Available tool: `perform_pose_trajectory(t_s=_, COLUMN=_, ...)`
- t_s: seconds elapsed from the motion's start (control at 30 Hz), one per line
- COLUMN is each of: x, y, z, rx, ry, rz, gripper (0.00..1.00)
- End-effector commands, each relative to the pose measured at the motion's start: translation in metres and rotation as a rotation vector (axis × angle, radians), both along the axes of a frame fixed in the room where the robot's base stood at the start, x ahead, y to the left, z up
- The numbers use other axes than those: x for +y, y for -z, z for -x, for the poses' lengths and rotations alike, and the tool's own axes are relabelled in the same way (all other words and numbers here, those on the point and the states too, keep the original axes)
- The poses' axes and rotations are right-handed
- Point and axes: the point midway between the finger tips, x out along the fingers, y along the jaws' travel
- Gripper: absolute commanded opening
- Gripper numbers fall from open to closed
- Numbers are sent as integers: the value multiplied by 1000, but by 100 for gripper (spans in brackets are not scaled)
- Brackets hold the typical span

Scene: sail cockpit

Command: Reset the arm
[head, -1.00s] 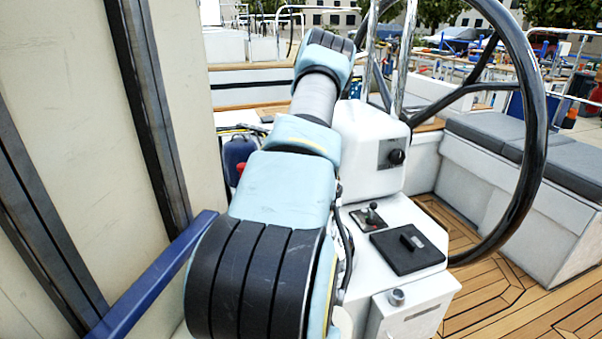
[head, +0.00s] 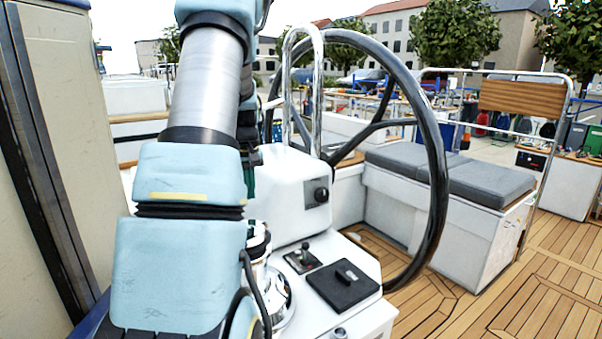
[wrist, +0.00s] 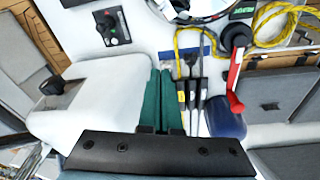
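My arm rises on the left of the head view, bent upward in front of the white helm console (head: 345,305). My gripper is mostly hidden behind the arm there; only a bit of dark green shows. In the wrist view its two dark green fingers (wrist: 161,76) lie side by side with only a thin dark line between them. They look shut, and I see nothing held. The fingers point down beside the console's white housing, and whether they touch anything is unclear.
The black steering wheel (head: 437,150) and a steel rail (head: 319,75) stand close to the arm's right. A cream wall (head: 70,170) stands left. The wrist view shows a red lever (wrist: 234,88), yellow rope (wrist: 266,42) and dark upright rods (wrist: 192,88). Teak deck (head: 545,285) is open at right.

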Motion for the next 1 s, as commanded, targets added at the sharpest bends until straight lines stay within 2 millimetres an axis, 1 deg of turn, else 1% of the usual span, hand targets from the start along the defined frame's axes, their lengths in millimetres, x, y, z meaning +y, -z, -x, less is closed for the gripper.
perform_pose_trajectory(t_s=0.03, x=-15, y=-6, z=29, rx=2, ry=43, rz=4, gripper=0)
perform_pose_trajectory(t_s=0.07, x=-22, y=-7, z=45, rx=4, ry=68, rz=4, gripper=0)
perform_pose_trajectory(t_s=0.1, x=-31, y=-9, z=67, rx=5, ry=105, rz=3, gripper=0)
perform_pose_trajectory(t_s=0.17, x=-45, y=-10, z=100, rx=6, ry=162, rz=1, gripper=0)
perform_pose_trajectory(t_s=0.2, x=-53, y=-10, z=123, rx=8, ry=199, rz=-2, gripper=0)
perform_pose_trajectory(t_s=0.27, x=-63, y=-9, z=156, rx=10, ry=254, rz=-7, gripper=0)
perform_pose_trajectory(t_s=0.3, x=-68, y=-8, z=176, rx=10, ry=287, rz=-13, gripper=0)
perform_pose_trajectory(t_s=0.4, x=-77, y=-5, z=219, rx=11, ry=360, rz=-23, gripper=0)
perform_pose_trajectory(t_s=0.5, x=-81, y=-1, z=247, rx=13, ry=408, rz=-32, gripper=0)
perform_pose_trajectory(t_s=0.6, x=-82, y=1, z=261, rx=14, ry=431, rz=-35, gripper=0)
perform_pose_trajectory(t_s=0.67, x=-83, y=2, z=264, rx=14, ry=435, rz=-37, gripper=0)
perform_pose_trajectory(t_s=1.0, x=-83, y=2, z=263, rx=15, ry=433, rz=-36, gripper=0)
